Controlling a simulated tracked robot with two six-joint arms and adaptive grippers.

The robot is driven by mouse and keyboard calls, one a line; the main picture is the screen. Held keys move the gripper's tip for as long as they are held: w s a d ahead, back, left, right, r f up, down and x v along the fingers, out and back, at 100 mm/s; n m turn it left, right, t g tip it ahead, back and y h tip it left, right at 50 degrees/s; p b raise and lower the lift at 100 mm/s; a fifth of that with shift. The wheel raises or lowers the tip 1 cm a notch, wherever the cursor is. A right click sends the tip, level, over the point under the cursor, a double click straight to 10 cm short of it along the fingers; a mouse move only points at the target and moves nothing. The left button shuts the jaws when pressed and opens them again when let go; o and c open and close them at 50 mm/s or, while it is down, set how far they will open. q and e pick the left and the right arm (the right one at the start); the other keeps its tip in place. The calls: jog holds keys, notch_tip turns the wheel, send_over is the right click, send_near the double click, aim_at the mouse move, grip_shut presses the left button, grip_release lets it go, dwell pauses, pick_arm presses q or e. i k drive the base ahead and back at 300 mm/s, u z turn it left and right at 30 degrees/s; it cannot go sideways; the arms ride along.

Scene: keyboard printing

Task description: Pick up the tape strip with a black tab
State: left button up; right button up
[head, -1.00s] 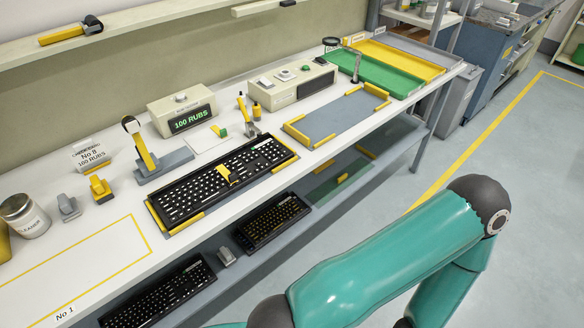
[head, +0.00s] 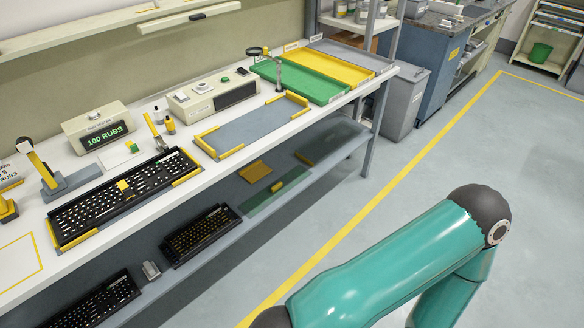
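I cannot make out a tape strip with a black tab for certain. A small yellow piece (head: 124,186) lies on the black keyboard (head: 92,212) on the bench top; no black tab shows on it. A teal arm of mine crosses the lower right. Neither gripper is in view.
A grey mat with yellow corners (head: 250,127) lies empty on the bench. Green (head: 302,83) and yellow (head: 335,67) trays stand at its far end. The "100 RUBS" box (head: 98,127) stands behind the keyboard. Open floor (head: 440,165) lies right of the bench.

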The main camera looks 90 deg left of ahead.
aim_at(123, 187)
jog(key=z, duration=0.15)
jog(key=i, duration=0.85)
jog(key=u, duration=2)
jog(key=i, duration=0.3)
jog(key=u, duration=2)
jog(key=k, duration=0.45)
jog(key=u, duration=0.5)
jog(key=i, duration=1.45)
jog(key=z, duration=0.45)
